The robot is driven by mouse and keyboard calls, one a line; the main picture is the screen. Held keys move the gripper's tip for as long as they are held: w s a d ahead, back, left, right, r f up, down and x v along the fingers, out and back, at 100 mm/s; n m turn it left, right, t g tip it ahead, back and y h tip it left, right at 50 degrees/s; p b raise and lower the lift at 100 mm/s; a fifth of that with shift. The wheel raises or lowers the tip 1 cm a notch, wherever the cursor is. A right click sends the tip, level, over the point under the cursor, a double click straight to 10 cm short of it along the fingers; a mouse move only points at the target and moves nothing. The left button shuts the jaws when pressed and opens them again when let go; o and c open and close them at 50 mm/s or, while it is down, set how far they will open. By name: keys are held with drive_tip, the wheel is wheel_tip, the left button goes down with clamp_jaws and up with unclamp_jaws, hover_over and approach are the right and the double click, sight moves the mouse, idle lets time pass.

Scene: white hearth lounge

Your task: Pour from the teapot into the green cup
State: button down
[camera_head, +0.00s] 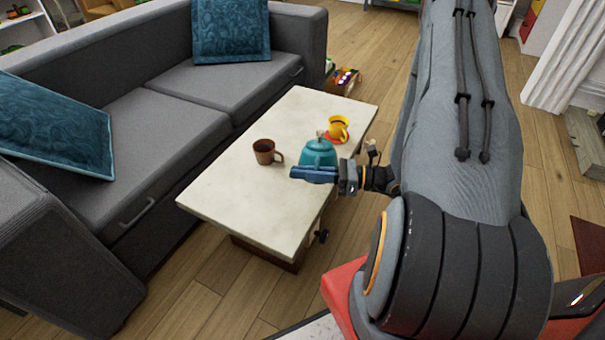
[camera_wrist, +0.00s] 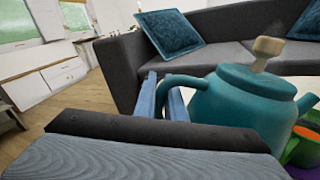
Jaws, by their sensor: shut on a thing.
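The teal teapot (camera_head: 318,152) has a pale knob on its lid and looks upright over the coffee table. In the wrist view the teapot (camera_wrist: 240,105) fills the right half, its spout pointing right. My gripper (camera_head: 314,174) is shut on its handle, and the blue fingers (camera_wrist: 166,100) show on either side of the handle in the wrist view. I cannot tell whether its base touches the table. A green cup (camera_wrist: 304,151) shows partly at the right edge of the wrist view, close to the spout, with purple under it. I cannot make out the green cup in the head view.
A yellow cup (camera_head: 338,127) on a red saucer (camera_head: 328,138) stands beyond the teapot. A brown mug (camera_head: 265,151) stands left of it. The coffee table (camera_head: 240,205) is bare at its near left. A grey sofa (camera_head: 160,105) runs along its far left side.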

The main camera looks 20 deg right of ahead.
drive_tip(key=shift+w+d+r+m+p, duration=0.1)
drive_tip(key=shift+w+r+m+p, duration=0.1)
drive_tip(key=shift+r+m+p, duration=0.45)
drive_tip(key=shift+w+d+r+m+p, duration=0.1)
drive_tip(key=shift+w+r+m, duration=0.2)
drive_tip(key=shift+r, duration=0.7)
drive_tip(key=shift+s, duration=0.1)
wheel_tip(320, 180, down, 6)
drive_tip(key=n+b, duration=0.3)
drive_tip(key=n, duration=0.2)
drive_tip(key=shift+s+a+f+n, duration=0.2)
drive_tip(key=shift+s+f+n, duration=0.05)
drive_tip(key=shift+s+n, duration=0.15)
wheel_tip(320, 180, up, 4)
drive_tip(key=p, duration=0.2)
drive_tip(key=shift+p, duration=0.4)
idle(0.4)
